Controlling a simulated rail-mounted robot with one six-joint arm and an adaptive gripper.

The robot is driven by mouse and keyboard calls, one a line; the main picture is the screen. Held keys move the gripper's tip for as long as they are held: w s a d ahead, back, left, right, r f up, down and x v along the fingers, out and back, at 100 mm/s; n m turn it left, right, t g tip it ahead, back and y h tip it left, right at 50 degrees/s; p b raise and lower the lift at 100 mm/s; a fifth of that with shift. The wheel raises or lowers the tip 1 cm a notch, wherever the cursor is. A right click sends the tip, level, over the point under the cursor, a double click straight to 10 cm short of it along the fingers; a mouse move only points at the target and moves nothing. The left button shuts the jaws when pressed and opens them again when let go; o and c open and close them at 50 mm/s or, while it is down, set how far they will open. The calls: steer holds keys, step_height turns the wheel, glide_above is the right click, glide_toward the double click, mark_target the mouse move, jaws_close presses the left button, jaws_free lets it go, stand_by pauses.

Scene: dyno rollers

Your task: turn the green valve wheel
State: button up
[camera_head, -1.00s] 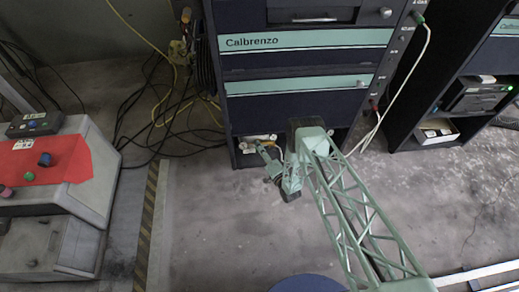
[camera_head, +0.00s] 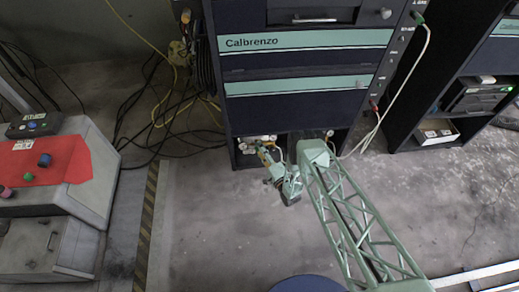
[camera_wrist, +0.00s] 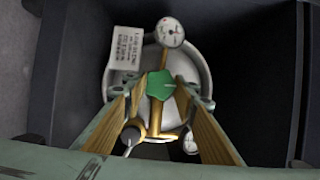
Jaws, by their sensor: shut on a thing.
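The green valve wheel (camera_wrist: 160,86) shows in the middle of the wrist view, on a brass stem in front of a round pale vessel (camera_wrist: 192,62). My gripper (camera_wrist: 158,92) has its two wood-coloured fingers on either side of the wheel, shut on it. In the head view my gripper (camera_head: 266,150) reaches into the open bottom bay of the dark cabinet (camera_head: 300,110). The wheel cannot be made out in the head view.
A round gauge (camera_wrist: 169,32) stands above the wheel and a smaller gauge (camera_wrist: 190,145) below right. A white label (camera_wrist: 125,48) is at upper left. Dark bay walls close in on both sides. A control desk (camera_head: 75,180) stands at left.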

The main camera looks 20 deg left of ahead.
steer(key=o, duration=0.8)
steer(key=shift+o, duration=0.2)
steer(key=shift+s+d, duration=0.1)
steer(key=v, duration=1.1)
steer(key=shift+s+d, duration=0.25)
